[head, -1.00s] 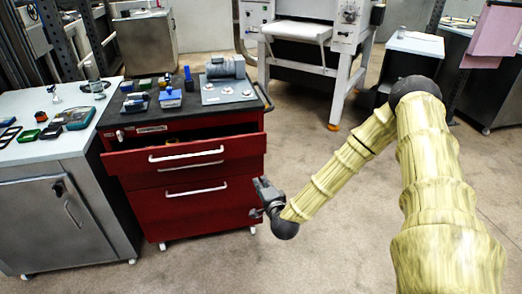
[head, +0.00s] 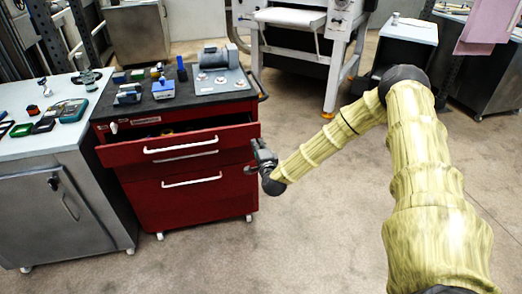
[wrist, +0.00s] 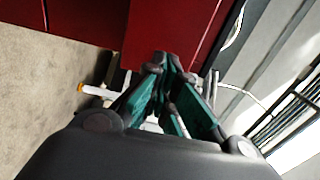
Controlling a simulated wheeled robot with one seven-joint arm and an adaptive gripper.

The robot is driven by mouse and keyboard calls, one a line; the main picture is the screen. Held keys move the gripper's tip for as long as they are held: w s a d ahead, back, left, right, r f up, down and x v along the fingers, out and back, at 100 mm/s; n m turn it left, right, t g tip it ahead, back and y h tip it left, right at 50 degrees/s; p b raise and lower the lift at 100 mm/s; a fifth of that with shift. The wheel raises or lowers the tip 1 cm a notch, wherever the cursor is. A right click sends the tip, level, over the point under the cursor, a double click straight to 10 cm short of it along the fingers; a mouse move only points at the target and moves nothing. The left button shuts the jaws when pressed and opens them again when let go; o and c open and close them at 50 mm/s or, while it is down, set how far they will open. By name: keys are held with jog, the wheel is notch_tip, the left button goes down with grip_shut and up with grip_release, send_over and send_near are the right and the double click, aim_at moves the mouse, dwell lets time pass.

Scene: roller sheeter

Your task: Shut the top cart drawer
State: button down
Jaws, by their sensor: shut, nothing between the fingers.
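The red cart (head: 185,198) stands left of centre in the head view. Its top drawer (head: 118,154) is pulled partly out, with a white bar handle (head: 181,145) across its front and a dark gap showing above the front. My gripper (head: 257,155) is beside the right end of the drawer front, at about its height. In the wrist view my gripper (wrist: 167,62) is shut and empty, its fingertips close to a red panel (wrist: 178,32). I cannot tell whether they touch it. The lower drawer with its white handle (head: 192,180) looks shut.
Small tools and a grey device (head: 217,62) lie on the cart's black top (head: 180,98). A grey cabinet (head: 60,215) with a white top stands close on the left. A white machine (head: 300,30) is behind. The floor (head: 320,230) right of the cart is clear.

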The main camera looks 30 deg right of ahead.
aim_at(254, 134)
jog(key=x, duration=0.4)
jog(key=shift+p, duration=0.4)
jog(key=shift+w+d, duration=0.1)
jog(key=shift+w, duration=0.05)
